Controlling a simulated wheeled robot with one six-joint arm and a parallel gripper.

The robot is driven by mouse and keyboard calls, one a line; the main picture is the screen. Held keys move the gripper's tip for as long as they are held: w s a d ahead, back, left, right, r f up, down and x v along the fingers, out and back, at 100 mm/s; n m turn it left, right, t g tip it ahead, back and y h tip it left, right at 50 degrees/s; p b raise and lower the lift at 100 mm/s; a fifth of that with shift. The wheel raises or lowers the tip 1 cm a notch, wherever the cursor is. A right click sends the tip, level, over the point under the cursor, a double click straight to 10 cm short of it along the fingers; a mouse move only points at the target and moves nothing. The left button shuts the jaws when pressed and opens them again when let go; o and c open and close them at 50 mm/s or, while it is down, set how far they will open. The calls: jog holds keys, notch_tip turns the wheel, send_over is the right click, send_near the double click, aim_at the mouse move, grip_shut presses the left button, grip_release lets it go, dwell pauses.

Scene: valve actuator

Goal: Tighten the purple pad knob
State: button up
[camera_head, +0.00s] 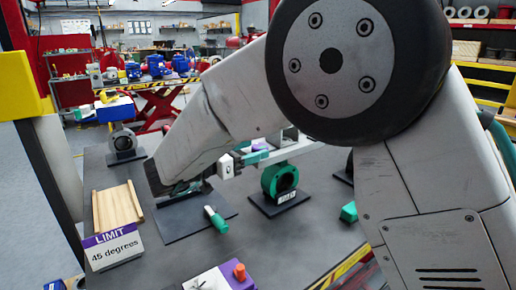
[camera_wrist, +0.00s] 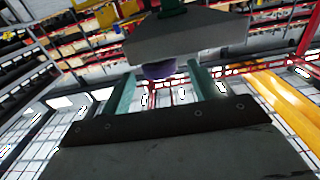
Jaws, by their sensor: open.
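In the wrist view a dark purple knob (camera_wrist: 160,70) shows under a grey block (camera_wrist: 185,36), between the tips of my gripper (camera_wrist: 162,72). The two green fingers are apart, one on each side of the knob. I cannot tell whether either touches it.
A green ring-shaped valve (camera_head: 280,181) stands on a black base. A green-handled tool (camera_head: 215,219) lies on a dark mat. A wooden tray (camera_head: 117,207) and a "LIMIT 45 degrees" sign (camera_head: 112,246) are at left. A purple-and-white box with an orange knob (camera_head: 239,272) is at the front.

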aim_at(253, 149)
jog(key=shift+v, duration=2.3)
jog(key=w+a+f+n+t+y, duration=0.1)
jog(key=w+a+f+n+y, duration=0.1)
jog(key=a+n+y, duration=0.6)
jog(key=w+a+f+n+t+y, duration=0.1)
jog(key=w+a+f+n+y, duration=0.2)
jog(key=y, duration=0.8)
jog(key=s+d+r+g+h, duration=0.1)
jog(key=s+d+g, duration=0.4)
jog(key=s+d, duration=1.2)
jog(key=s+d+r+g+h, duration=0.1)
jog(key=s+d+g+h, duration=0.2)
jog(key=s+d, duration=1.5)
jog(key=d+g, duration=0.2)
jog(key=d, duration=0.5)
jog(key=shift+s+d+g, duration=0.3)
jog(key=shift+d, duration=0.05)
